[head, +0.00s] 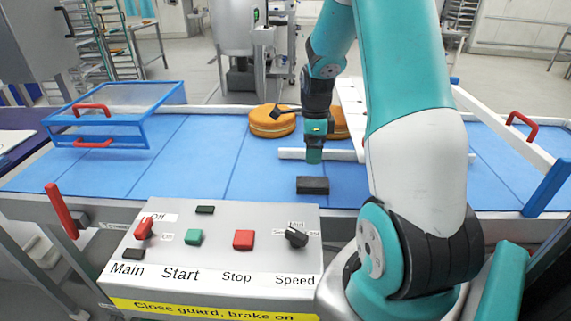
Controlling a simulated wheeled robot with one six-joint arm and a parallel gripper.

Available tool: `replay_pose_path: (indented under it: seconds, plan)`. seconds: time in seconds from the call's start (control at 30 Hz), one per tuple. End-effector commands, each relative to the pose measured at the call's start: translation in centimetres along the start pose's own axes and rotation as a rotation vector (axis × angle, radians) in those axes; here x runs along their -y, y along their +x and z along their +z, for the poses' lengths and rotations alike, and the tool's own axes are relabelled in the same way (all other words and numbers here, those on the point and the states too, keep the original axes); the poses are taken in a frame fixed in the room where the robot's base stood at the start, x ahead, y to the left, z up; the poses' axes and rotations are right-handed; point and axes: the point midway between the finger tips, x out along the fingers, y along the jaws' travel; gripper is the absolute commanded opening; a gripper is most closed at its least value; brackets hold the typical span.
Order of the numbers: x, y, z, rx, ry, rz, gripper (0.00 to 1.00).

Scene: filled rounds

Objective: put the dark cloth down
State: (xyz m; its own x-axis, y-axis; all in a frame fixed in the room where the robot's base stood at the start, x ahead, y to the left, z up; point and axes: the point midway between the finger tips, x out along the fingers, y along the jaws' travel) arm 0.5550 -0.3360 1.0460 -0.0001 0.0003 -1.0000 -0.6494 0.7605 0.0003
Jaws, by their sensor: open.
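A small dark, flat, block-shaped thing (312,185), which looks like the folded dark cloth, lies on the blue belt (190,165) behind the control box. My gripper (314,156) points down just behind and above it, apart from it in the picture. The gripper is open and I see nothing held in it. Its fingers overlap in this view, so the gap between them is hidden. An orange-brown round (268,126) lies farther back, with a small dark piece at its top edge. A second round (340,124) is partly hidden behind my gripper.
A control box (215,225) with a red switch, buttons and a speed knob stands in front. A blue-framed clear guard (120,112) with red handles is at the left. A white bar (290,154) crosses the belt by my gripper. The left belt is clear.

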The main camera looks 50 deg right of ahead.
Motion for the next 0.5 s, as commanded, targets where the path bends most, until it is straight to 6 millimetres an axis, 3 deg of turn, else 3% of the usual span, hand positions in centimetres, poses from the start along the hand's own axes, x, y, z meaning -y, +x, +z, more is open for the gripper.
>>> replay_pose_path:
  seconds: [0.13, 0.27, 0.37, 0.4, 0.5]
  plan:
    - [-0.9, -1.0, 1.6, 0.015, -0.104, -0.005, 0.89]
    - [-5.5, -4.2, 7.2, 0.075, -0.537, -0.024, 0.89]
    - [-12.2, -7.5, 12.2, 0.146, -1.066, -0.056, 0.89]
    - [-15.5, -8.8, 13.7, 0.176, -1.297, -0.074, 0.89]
    - [-23.5, -11.2, 15.6, 0.252, -1.852, -0.128, 0.89]
